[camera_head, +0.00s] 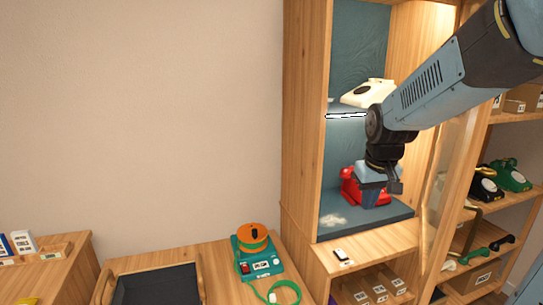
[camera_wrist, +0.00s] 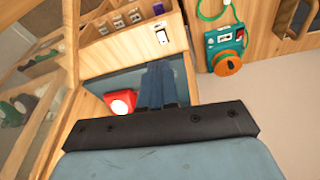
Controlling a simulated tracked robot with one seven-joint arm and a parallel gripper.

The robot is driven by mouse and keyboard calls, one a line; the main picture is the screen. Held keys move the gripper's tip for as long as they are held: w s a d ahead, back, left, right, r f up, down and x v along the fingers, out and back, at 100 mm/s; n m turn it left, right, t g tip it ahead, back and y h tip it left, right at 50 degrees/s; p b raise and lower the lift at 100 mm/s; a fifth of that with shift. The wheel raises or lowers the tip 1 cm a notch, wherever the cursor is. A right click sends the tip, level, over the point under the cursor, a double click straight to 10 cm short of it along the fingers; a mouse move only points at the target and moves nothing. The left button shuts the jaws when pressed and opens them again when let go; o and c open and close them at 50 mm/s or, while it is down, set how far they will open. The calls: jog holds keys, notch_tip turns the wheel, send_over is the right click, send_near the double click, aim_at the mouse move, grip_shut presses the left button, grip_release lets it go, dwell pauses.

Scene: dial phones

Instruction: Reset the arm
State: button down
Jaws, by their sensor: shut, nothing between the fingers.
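My arm reaches in from the upper right in the head view and bends down in front of the wooden cabinet (camera_head: 306,150). My gripper (camera_head: 372,198) points downward in front of the lower lit compartment. In the wrist view, the fingers of my gripper (camera_wrist: 157,75) lie together, shut and empty. A red phone (camera_head: 349,186) sits in that compartment, just left of my gripper and partly hidden behind it. It also shows in the wrist view (camera_wrist: 120,102), left of the fingers and apart from them.
A white phone (camera_head: 368,93) stands on the shelf above. A teal device with an orange reel (camera_head: 257,250) sits on the lower desk. A small white-and-black item (camera_head: 343,256) lies on the cabinet ledge. Shelves at right hold a green phone (camera_head: 513,175) and others. A glass door frame stands close at right.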

jog(key=s+r+m+t, duration=0.1)
jog(key=s+r, duration=0.2)
jog(key=s, duration=0.5)
jog(key=s+r+t, duration=0.1)
jog(key=s+r, duration=0.3)
jog(key=s, duration=0.3)
jog(key=shift+s+m+t, duration=0.4)
jog(key=shift+r, duration=0.1)
jog(key=w+f+n+g, duration=0.2)
jog(key=w+n, duration=0.3)
jog(key=w, duration=0.2)
jog(key=w+f+n+g, duration=0.1)
jog(key=w+f+n, duration=0.2)
jog(key=w+n, duration=0.35)
jog(key=w+f+n+g, duration=0.2)
jog(key=w+f+n, duration=0.8)
jog(key=w+f, duration=0.4)
jog(key=shift+w+g, duration=0.3)
jog(key=shift+w, duration=0.15)
jog(key=shift+w+a, duration=0.1)
